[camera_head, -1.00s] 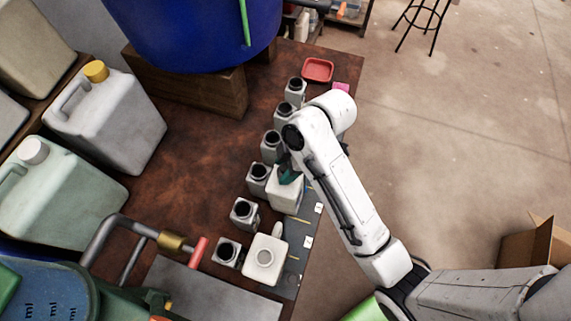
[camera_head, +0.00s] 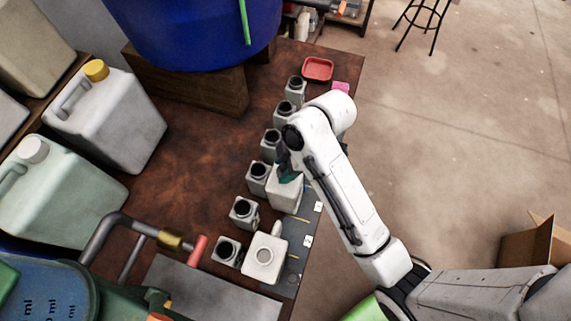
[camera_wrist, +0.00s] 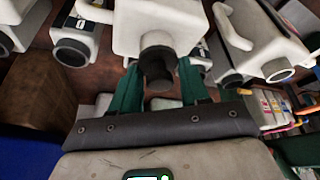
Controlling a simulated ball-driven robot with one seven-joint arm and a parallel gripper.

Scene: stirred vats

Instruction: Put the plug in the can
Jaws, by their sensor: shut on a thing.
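In the wrist view a dark plug (camera_wrist: 158,72) sits between the two green fingers of my gripper (camera_wrist: 158,88), which is shut on it. The plug lines up with the dark neck of a white can (camera_wrist: 158,22) and looks to be at its mouth. I cannot tell how deep it sits. In the head view my gripper (camera_head: 289,173) is over the white can (camera_head: 284,197) at the table's right edge. My arm and fingers hide the plug and the can's mouth there.
Several small cans with dark open mouths, such as this one (camera_head: 244,213), line the can's left side. A white jug (camera_head: 265,258) stands nearer. A red tray (camera_head: 317,69) and pink block (camera_head: 341,87) lie at the far end. A blue vat (camera_head: 195,35) stands behind.

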